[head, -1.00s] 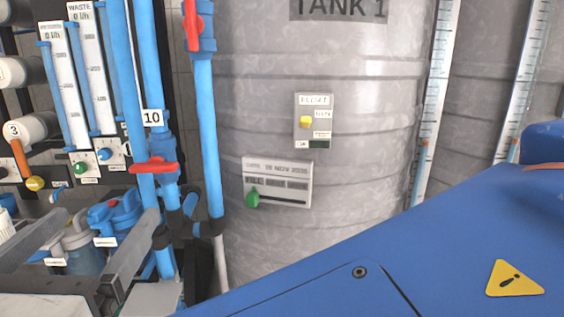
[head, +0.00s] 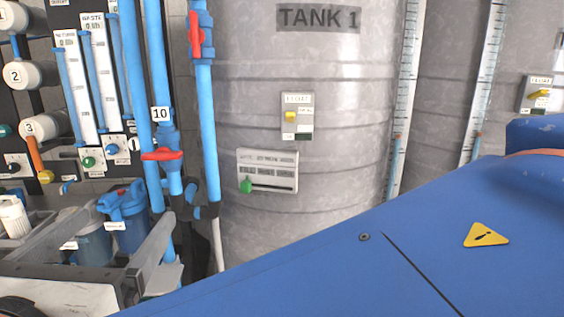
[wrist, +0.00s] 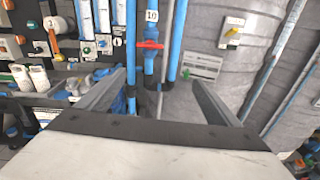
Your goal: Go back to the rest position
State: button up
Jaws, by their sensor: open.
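My gripper (wrist: 162,92) shows in the wrist view with its two grey fingers spread apart and nothing between them. Blue pipes and the grey tank lie beyond the fingers, apart from them. In the head view part of the gripper (head: 150,255) shows at the lower left, below the blue pipes. My blue arm covers the lower right of the head view.
Tank 1 (head: 330,75) stands in the middle with a yellow-switch float box (head: 297,117) and a panel with a green knob (head: 268,171). Blue pipes (head: 207,120) with red valve handles (head: 162,154) run down at left. Flow meters and a control panel stand further left.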

jog(key=w+d+f+m+g+h, duration=0.2)
jog(key=w+d+f+m, duration=0.1)
jog(key=w+d, duration=0.35)
jog(key=w+d+f+m+g+h, duration=0.2)
jog(key=w+d+f+m, duration=0.1)
jog(key=w+d, duration=0.4)
jog(key=w+d+f+m+g+h, duration=0.15)
jog(key=d+f+m, duration=0.25)
jog(key=d, duration=0.4)
jog(key=w+d+f+m+g+h, duration=0.1)
jog(key=w+d+f+m+g, duration=0.15)
jog(key=d, duration=0.55)
jog(key=s+d+f+m+g+y, duration=0.2)
jog(key=s+d+f+m, duration=0.4)
jog(key=d+m, duration=0.4)
jog(key=s+d+f+m+g+y, duration=0.2)
jog(key=s+d+f+m, duration=0.3)
jog(key=m, duration=0.8)
jog(key=d+f+y, duration=0.1)
jog(key=d+f, duration=0.2)
jog(key=d, duration=0.2)
jog(key=shift+s+d+f+m+g, duration=0.2)
jog(key=shift+s+f+m+g, duration=0.1)
jog(key=shift+s+f+m, duration=0.05)
